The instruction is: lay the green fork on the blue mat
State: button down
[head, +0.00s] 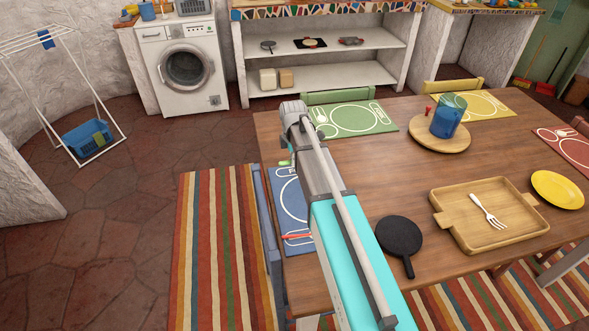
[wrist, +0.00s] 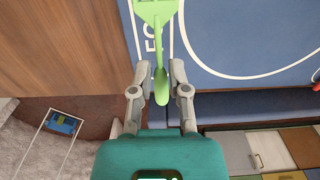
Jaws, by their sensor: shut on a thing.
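The green fork (wrist: 157,35) is held between the fingertips of my gripper (wrist: 161,80), which is shut on its handle in the wrist view. In that view the fork is in front of the blue mat's (wrist: 240,30) lettered edge strip; I cannot tell the height gap. In the head view, a green bit of the fork (head: 285,162) shows beside the end of my arm. The blue mat also shows there (head: 290,205) at the table's left edge, partly hidden by my arm.
A red utensil (head: 297,236) lies at the blue mat's near part. A black pan (head: 399,238), a wooden tray (head: 508,238) with a white fork and a blue cup (head: 447,117) stand further right. A blue chair (head: 264,225) adjoins the table's left edge.

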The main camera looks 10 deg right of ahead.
aim_at(293, 171)
jog(key=shift+f, duration=0.1)
dwell(0.3)
jog(key=shift+w+f+b, duration=0.45)
jog(key=shift+f+b, duration=0.1)
jog(key=shift+b, duration=0.1)
jog(key=shift+f+b, duration=1.4)
jog(key=shift+f, duration=0.15)
jog(key=c, duration=0.6)
grip_release()
jog(key=shift+r, duration=0.2)
notch_tip(293, 171, up, 12)
jog(key=p, duration=1.2)
